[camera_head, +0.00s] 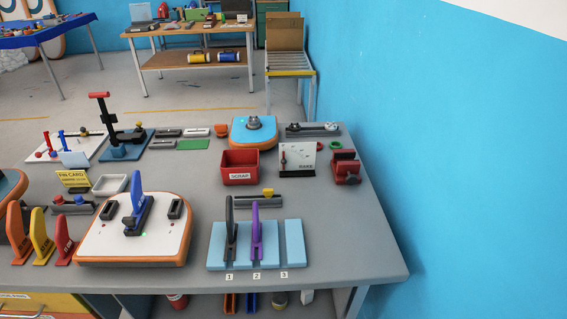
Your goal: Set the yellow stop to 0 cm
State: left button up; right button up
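A dark rail (245,201) lies on the grey table behind the light blue boards. A small yellow stop (268,192) sits on this rail, right of its middle. Any scale markings on the rail are too small to read, and part of the rail is hidden behind the black and purple fins. Neither of my grippers shows in this view.
Just in front are a black fin (230,235) and a purple fin (256,235), standing on blue boards (293,245). A red scrap bin (240,176) stands behind the rail. A white board (140,240) with a blue fin (138,207) lies left. The table's right front is clear.

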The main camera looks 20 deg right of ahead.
aim_at(83, 130)
jog(key=i+j+u, duration=0.25)
jog(key=j, duration=0.2)
jog(key=i+j+u, duration=0.55)
jog(key=j+u, duration=0.15)
jog(key=j, duration=0.15)
jog(key=i+j+u, duration=1.2)
jog(key=i, duration=0.15)
jog(key=i+u, duration=0.3)
jog(key=i, duration=0.15)
jog(key=i+z, duration=0.5)
jog(key=i+j+z, duration=0.3)
jog(key=i+z, duration=0.2)
jog(key=i, duration=0.15)
